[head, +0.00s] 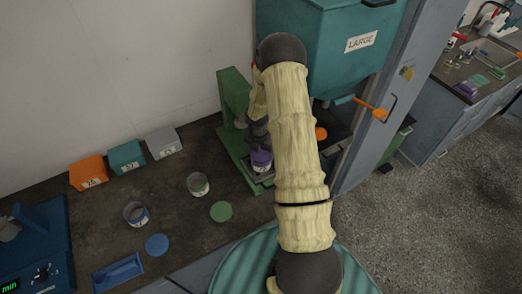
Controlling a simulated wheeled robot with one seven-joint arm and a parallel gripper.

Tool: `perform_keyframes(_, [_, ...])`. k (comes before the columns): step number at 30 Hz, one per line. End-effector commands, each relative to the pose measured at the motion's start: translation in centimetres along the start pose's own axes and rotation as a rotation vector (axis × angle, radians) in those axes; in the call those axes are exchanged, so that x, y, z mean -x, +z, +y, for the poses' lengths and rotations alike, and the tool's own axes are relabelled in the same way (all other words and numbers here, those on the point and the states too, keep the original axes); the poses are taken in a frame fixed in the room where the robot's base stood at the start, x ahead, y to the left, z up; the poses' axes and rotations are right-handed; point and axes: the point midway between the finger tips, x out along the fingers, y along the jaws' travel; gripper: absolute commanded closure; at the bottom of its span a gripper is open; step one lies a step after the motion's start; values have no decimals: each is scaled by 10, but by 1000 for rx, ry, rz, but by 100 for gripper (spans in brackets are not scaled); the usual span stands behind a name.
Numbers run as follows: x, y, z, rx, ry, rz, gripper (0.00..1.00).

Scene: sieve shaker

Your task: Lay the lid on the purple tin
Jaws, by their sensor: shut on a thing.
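The purple tin (262,166) stands on the green shaker frame, partly hidden by my gripper and arm. Its pale label shows low on its side. My gripper (258,144) points down right over it, fingers shut on a purple lid (261,155) at the tin's top. The lid looks close to the rim or touching it; I cannot tell whether it sits flat. Much of the fingers is dark and small in this view.
The green shaker frame (234,100) rises behind the tin. A teal hopper (325,45) hangs at right. On the bench are open tins (198,184) (136,213), a green lid (221,211), a blue lid (157,245) and a blue tray (118,273). An orange disc (320,133) shows beyond my arm.

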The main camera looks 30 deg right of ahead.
Motion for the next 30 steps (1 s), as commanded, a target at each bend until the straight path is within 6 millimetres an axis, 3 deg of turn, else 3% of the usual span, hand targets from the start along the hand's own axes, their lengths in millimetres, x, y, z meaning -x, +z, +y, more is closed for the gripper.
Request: perform_keyframes(30, [-9, -1, 0, -1, 0, 0, 47])
